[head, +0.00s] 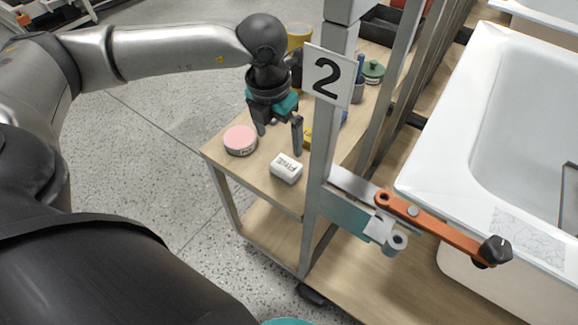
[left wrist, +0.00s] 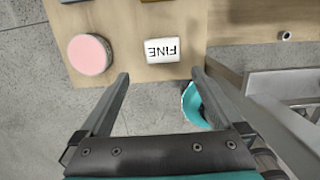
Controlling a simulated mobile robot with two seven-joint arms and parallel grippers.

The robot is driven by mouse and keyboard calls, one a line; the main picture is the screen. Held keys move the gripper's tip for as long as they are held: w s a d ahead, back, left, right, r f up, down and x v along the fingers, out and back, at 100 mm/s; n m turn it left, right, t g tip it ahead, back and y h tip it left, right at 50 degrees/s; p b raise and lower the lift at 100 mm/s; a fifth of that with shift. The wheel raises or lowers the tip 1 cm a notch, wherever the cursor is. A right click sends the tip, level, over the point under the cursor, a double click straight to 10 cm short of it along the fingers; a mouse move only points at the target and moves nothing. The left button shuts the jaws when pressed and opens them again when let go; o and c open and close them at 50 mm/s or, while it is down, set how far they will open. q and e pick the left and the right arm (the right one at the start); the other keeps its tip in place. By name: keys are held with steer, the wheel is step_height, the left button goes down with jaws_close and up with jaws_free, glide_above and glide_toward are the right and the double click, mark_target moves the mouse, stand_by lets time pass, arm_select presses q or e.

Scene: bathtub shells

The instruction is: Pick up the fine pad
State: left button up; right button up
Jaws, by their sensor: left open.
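The fine pad (head: 286,168) is a small white block marked FINE. It lies on the wooden shelf top near its front corner. It also shows in the left wrist view (left wrist: 162,50), upside down, beyond the gap between the fingers. My left gripper (head: 279,143) is open and empty above the shelf, just behind the pad in the head view. In the left wrist view the fingers (left wrist: 160,76) point toward the pad and stand apart from it. My right gripper is not in view.
A round pink-topped pad (head: 240,140) lies left of the fine pad. A grey post (head: 318,165) with a number 2 sign (head: 328,75) stands close on the right. An orange lever (head: 440,228) and a white bathtub (head: 440,175) are further right. A green-lidded pot (head: 372,72) stands behind.

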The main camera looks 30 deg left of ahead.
arm_select(q)
steer(key=b, duration=0.2)
glide_above(286, 164)
steer(key=s, duration=0.1)
step_height(286, 164, down, 6)
steer(key=shift+s+a+r, duration=0.1)
steer(key=shift+a+r, duration=0.05)
steer(key=shift+r, duration=0.05)
steer(key=shift+w+d+f+b, duration=0.1)
steer(key=shift+w+f+b, duration=0.1)
steer(key=shift+f, duration=0.4)
steer(key=shift+w+d+f+b, duration=0.1)
steer(key=shift+f+b, duration=0.1)
steer(key=shift+f, duration=0.4)
steer(key=shift+w+d+f+b, duration=0.1)
steer(key=shift+w+f+b, duration=0.1)
steer(key=shift+f, duration=0.4)
steer(key=shift+f+b, duration=0.35)
steer(key=shift+f, duration=0.75)
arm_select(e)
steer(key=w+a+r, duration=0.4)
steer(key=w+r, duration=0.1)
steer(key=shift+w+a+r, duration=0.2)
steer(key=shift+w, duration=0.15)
arm_select(q)
steer(key=shift+w+a, duration=0.1)
steer(key=c, duration=1.2)
